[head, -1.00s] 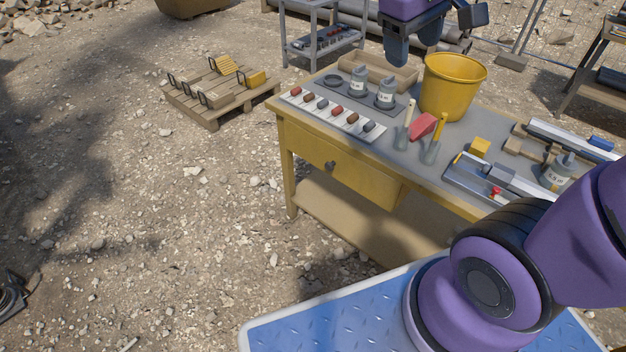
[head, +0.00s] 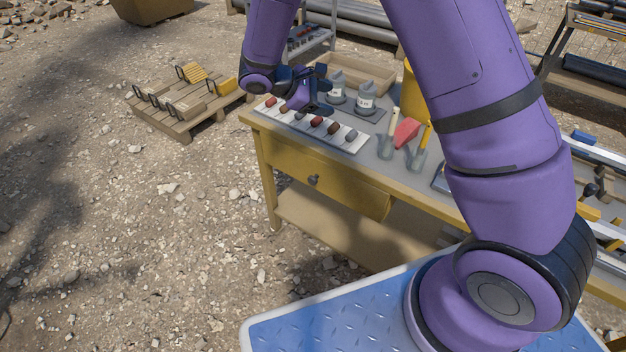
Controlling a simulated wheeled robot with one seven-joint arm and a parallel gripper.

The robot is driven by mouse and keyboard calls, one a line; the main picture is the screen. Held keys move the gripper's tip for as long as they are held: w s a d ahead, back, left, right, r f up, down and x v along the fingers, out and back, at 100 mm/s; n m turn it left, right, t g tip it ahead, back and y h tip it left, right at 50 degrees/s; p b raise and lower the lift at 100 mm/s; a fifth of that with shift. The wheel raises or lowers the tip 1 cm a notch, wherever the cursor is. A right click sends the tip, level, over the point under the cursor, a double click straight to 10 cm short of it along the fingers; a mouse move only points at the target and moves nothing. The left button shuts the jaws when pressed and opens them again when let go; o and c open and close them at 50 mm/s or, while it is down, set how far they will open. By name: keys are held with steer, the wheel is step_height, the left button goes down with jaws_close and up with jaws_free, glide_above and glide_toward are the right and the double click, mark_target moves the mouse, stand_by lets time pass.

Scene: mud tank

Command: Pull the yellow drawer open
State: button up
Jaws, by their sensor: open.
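The yellow drawer (head: 345,187) is in the front of the yellow workbench (head: 415,203), below its grey top. It looks closed, its face about level with the bench front. A small dark round knob (head: 313,180) sits near the middle of its face. My gripper (head: 318,108) is over the back left part of the bench top, above the sample tray and well above and behind the knob. It is open and I see nothing between its fingers. It does not touch the drawer. My arm hides the right part of the bench.
A white tray (head: 350,146) with several coloured samples lies along the bench's front left edge. Two labelled grey containers (head: 366,98), trowels (head: 386,147) and a red wedge (head: 406,131) stand near. A pallet (head: 187,121) is at the left. The ground before the drawer is clear.

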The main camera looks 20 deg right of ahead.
steer(key=w+a+f+n+t+h, duration=0.2)
steer(key=a+f+n, duration=0.1)
steer(key=f, duration=0.7)
steer(key=w+a+f+n+t+h, duration=0.1)
steer(key=a+f+n+t, duration=0.25)
steer(key=f, duration=0.55)
steer(key=n+t, duration=0.6)
steer(key=n, duration=0.1)
glide_toward(311, 181)
steer(key=shift+g, duration=0.25)
steer(key=x, duration=1.1)
steer(key=shift+w, duration=0.1)
